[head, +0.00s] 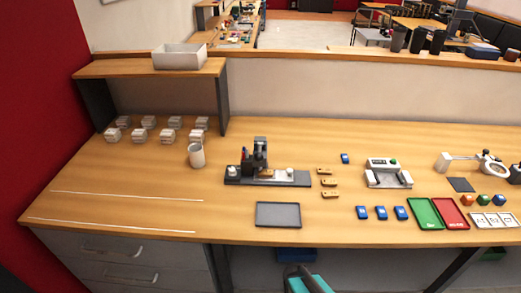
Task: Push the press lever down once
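A small dark press-like device (260,154) stands near the middle of the table. It has an upright dark column on a long dark base plate (268,182). A tan piece (266,173) lies on it by the foot of the column. White round parts sit at both ends of the base. My gripper is not in view; only a teal and dark part, probably of my arm, shows at the bottom edge, apart from the device.
A grey tray (278,215) lies in front of the device. A white cup (196,155) stands to its left, several tan tags (328,182) to its right. A grey unit with a green button (388,173) is further right. The front left of the table is clear, with white lines.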

